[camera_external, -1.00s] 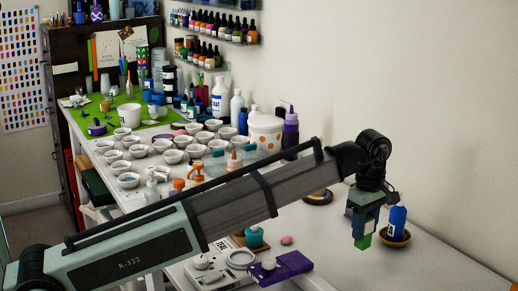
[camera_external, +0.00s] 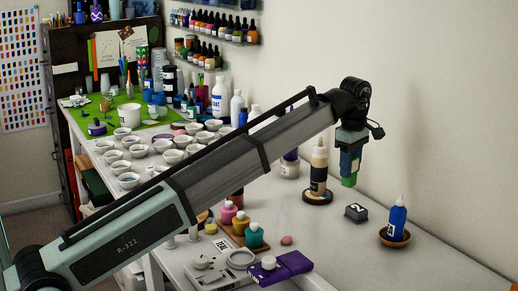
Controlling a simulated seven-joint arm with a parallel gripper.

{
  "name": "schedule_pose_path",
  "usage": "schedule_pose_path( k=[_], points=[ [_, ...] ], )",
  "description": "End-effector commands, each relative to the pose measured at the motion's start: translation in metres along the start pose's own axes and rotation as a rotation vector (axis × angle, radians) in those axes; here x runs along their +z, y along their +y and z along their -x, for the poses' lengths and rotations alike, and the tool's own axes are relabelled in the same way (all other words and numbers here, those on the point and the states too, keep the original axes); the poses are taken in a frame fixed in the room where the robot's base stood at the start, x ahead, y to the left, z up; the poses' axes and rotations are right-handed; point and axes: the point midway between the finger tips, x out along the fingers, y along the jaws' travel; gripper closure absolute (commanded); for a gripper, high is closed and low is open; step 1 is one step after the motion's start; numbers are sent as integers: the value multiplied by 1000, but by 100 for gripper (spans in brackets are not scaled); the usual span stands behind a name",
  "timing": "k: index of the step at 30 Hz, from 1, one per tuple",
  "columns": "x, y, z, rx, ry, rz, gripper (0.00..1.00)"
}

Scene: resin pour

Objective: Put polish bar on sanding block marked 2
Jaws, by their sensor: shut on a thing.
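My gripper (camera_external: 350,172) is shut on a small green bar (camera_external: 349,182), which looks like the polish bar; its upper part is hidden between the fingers. The bar hangs in the air, apart from the table. The sanding block marked 2 (camera_external: 356,213) is a small dark grey block with a white mark on its top, resting on the white table. In the picture the gripper is just above the block, but how far apart they are in depth I cannot tell.
A dark-labelled bottle (camera_external: 319,168) on a round wooden base stands left of the block. A blue bottle (camera_external: 397,222) stands in a wooden dish (camera_external: 394,238) to the right. A purple box (camera_external: 287,266) and a pink lump (camera_external: 287,240) lie in front. The right of the table is clear.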

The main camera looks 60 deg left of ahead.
Motion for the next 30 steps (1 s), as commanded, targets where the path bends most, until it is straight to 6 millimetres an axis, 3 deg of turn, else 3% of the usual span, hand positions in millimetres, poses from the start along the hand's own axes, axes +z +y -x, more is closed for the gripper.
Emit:
schedule_pose_path(
  k=[1, 6, 17, 27, 30],
  points=[
    [-1, 21, 6, 0, 0, -14, 96],
    [6, 50, 16, 2, -1, -130, 96],
    [6, 47, 8, 3, -1, -286, 96],
    [6, 47, -42, 2, -1, -287, 96],
    [6, 48, -48, 3, -1, -286, 96]
  ],
)
